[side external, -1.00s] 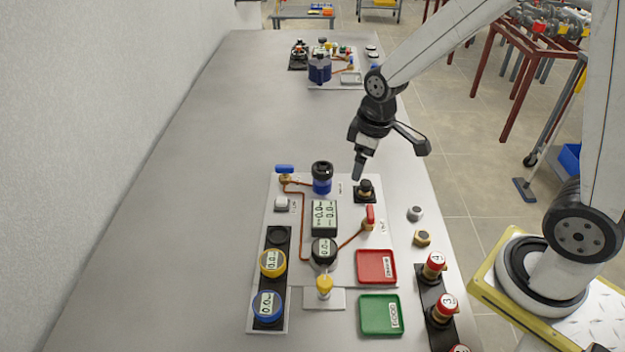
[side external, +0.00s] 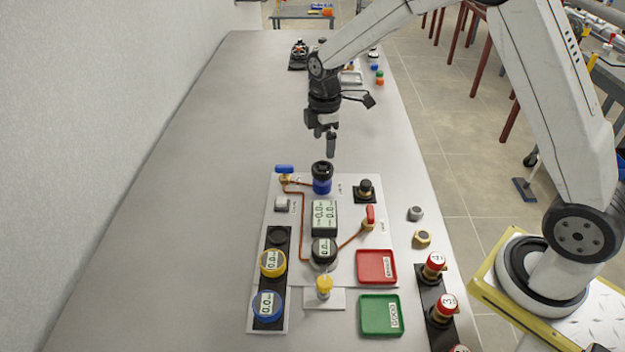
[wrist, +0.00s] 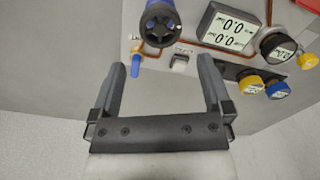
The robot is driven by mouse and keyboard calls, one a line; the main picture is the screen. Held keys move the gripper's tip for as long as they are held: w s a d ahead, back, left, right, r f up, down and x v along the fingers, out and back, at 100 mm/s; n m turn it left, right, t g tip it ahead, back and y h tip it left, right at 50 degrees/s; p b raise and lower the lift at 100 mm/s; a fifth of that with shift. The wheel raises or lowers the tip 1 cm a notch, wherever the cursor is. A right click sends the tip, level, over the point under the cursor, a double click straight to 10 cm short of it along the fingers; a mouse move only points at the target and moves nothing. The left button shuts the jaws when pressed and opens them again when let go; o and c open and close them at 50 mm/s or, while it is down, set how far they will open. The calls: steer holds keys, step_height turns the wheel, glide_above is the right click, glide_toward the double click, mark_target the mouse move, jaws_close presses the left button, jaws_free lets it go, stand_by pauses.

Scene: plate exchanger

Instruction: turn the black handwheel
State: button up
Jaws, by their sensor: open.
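A black handwheel (side external: 322,167) sits on top of a blue cylindrical body (side external: 322,186) at the back of the light panel. It appears upright. The handwheel lies beyond the fingertips.
A blue-handled valve (side external: 285,171) stands left of the handwheel, and a black knob (side external: 366,187) on a square base stands right. A grey display (side external: 324,216), red tray (side external: 376,266) and green tray (side external: 380,314) are nearer the camera. The table's left side is clear.

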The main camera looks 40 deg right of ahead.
mark_target(323, 167)
steer(key=shift+f, duration=3.85)
steer(key=c, duration=1.1)
